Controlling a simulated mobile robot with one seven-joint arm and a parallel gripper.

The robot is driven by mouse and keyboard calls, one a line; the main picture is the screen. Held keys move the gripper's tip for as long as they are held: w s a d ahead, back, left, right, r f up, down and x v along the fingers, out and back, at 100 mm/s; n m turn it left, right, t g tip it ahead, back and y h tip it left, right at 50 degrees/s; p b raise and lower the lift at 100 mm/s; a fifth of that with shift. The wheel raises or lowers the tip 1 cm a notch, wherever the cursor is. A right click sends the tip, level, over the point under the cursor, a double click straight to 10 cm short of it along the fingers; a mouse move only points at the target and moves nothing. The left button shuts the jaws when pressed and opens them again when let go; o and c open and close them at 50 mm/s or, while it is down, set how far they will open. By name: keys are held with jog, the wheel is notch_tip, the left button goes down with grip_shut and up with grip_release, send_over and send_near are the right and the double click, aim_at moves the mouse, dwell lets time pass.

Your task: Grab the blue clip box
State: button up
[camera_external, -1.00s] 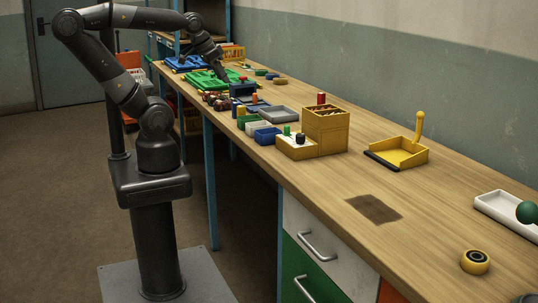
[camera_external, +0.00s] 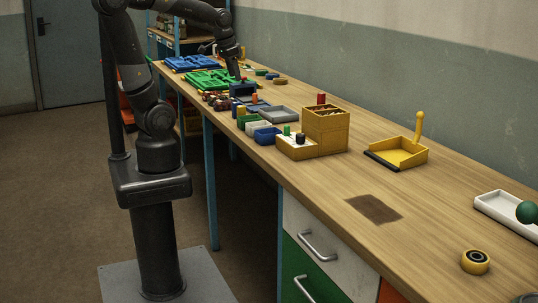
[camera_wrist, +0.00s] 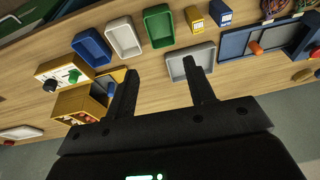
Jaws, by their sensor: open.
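My gripper (camera_wrist: 160,72) is open, with bare wood between its two dark fingers in the wrist view. In the external view my gripper (camera_external: 239,76) points down over the far part of the bench. A small blue box (camera_wrist: 221,13) with a pale label stands at the top of the wrist view, beside a like yellow box (camera_wrist: 194,19). It lies beyond the fingertips, up and to the right, apart from them. A blue open bin (camera_wrist: 92,47) is at the left of the wrist view. I cannot tell for sure which is the clip box; the small labelled one looks likelier.
A grey tray (camera_wrist: 190,63) lies by the right finger. A green bin (camera_wrist: 158,27) and a white bin (camera_wrist: 123,38) stand left of the small boxes. A dark blue frame (camera_wrist: 235,46) is on the right. The bench around the brown patch (camera_external: 374,208) is clear.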

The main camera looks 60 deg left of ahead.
jog(key=w+a+f+g, duration=0.1)
jog(key=w+a+f, duration=0.1)
jog(key=a, duration=0.2)
jog(key=w+a+f+g, duration=0.1)
jog(key=w+a+f, duration=0.1)
jog(key=a, duration=0.3)
jog(key=w+a+f+g, duration=0.1)
jog(key=w+a+f, duration=0.1)
jog(key=a, duration=0.3)
jog(key=shift+a+f+h, duration=0.2)
jog(key=shift+f+h, duration=0.1)
jog(key=shift+f, duration=0.5)
notch_tip(320, 180, down, 11)
jog(key=shift+a+r, duration=0.1)
jog(key=shift+a, duration=0.05)
jog(key=shift+c, duration=0.2)
jog(key=c, duration=1)
